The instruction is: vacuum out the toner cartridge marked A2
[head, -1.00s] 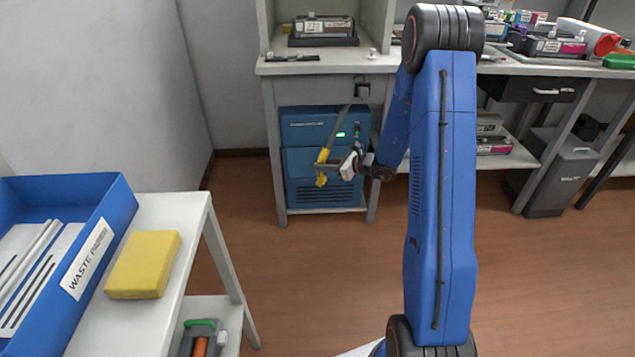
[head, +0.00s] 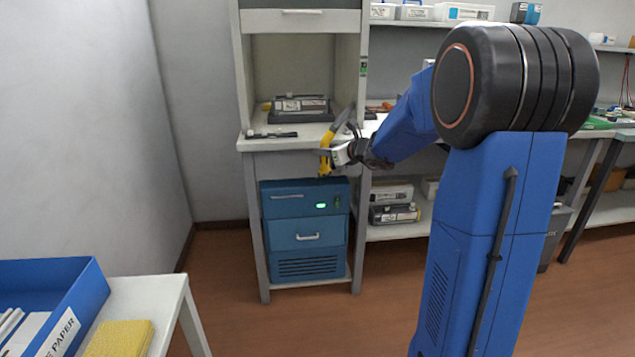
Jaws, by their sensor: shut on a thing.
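A grey and black toner cartridge (head: 300,103) sits in a dark cradle (head: 298,117) inside the open-fronted booth; its label is too small to read. My gripper (head: 328,153) is shut on a yellow vacuum nozzle (head: 325,164) at the booth's front right, close to the worktop edge. A grey hose (head: 349,116) shows beside the nozzle, partly hidden by my wrist. The blue vacuum unit (head: 308,240) stands under the booth with a green light on. The nozzle is apart from the cartridge, in front of it and to its right.
A thin dark tool (head: 272,135) lies at the front left of the booth worktop (head: 262,145). The booth's side posts and raised front panel (head: 300,20) frame the opening. More cartridges (head: 394,214) sit on a low shelf at right. A yellow sponge (head: 120,339) lies at lower left.

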